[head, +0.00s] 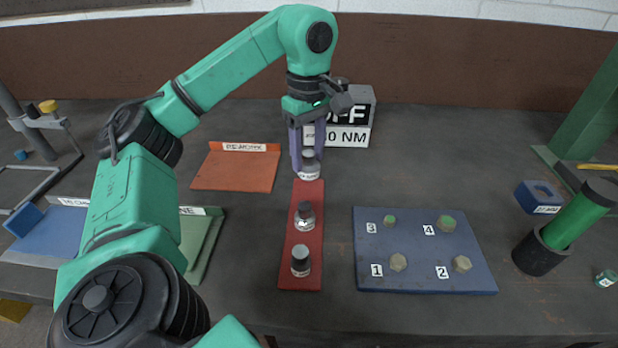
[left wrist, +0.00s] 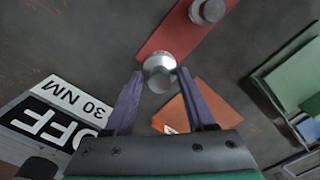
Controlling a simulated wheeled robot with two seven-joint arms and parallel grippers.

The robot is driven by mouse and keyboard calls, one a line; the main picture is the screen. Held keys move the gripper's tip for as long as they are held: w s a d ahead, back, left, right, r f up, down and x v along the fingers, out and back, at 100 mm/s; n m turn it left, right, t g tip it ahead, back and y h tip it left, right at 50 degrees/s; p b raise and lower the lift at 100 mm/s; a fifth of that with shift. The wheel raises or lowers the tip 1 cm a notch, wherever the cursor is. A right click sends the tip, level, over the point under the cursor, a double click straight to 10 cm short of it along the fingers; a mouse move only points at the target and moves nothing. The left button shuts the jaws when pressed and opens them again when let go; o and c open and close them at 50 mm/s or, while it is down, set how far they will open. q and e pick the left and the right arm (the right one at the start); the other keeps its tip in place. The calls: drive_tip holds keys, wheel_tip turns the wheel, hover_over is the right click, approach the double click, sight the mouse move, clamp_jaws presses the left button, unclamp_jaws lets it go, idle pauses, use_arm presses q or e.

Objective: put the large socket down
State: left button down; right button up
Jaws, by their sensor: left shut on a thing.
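My left gripper (head: 308,168) points down at the far end of the red strip (head: 301,278). Its purple fingers are shut on a silver socket (head: 309,172), which I take to be the large socket; it also shows between the fingertips in the left wrist view (left wrist: 160,70). The held socket looks upright and overlaps the strip's far end. I cannot tell whether it touches the strip. My right gripper is not in view.
A blue plate (head: 425,272) with several numbered bolts lies right of the strip. An orange tray (head: 232,172) lies to the left. A box marked 30 NM (head: 350,135) stands behind the gripper. A green cylinder in a black cup (head: 538,255) stands far right.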

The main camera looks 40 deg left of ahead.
sight(307, 165)
use_arm(q)
drive_tip(key=shift+s+f+b, duration=0.15)
drive_tip(key=shift+f+b, duration=0.3)
drive_tip(key=shift+f, duration=0.35)
drive_tip(key=shift+s+f, duration=0.25)
drive_tip(key=shift+f, duration=0.85)
drive_tip(key=shift+w+f, duration=0.1)
drive_tip(key=shift+w, duration=0.05)
drive_tip(key=shift+f, duration=0.2)
drive_tip(key=shift+c, duration=1.2)
unclamp_jaws()
drive_tip(key=shift+r, duration=0.1)
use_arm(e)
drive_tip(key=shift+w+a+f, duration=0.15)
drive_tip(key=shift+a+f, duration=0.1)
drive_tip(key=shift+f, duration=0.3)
use_arm(q)
drive_tip(key=shift+r, duration=0.55)
wheel_tip(307, 165, up, 11)
drive_tip(key=p, duration=0.7)
drive_tip(key=shift+d+r+p, duration=0.1)
drive_tip(key=shift+r+p, duration=0.1)
drive_tip(key=shift+p, duration=0.15)
drive_tip(key=shift+f, duration=0.1)
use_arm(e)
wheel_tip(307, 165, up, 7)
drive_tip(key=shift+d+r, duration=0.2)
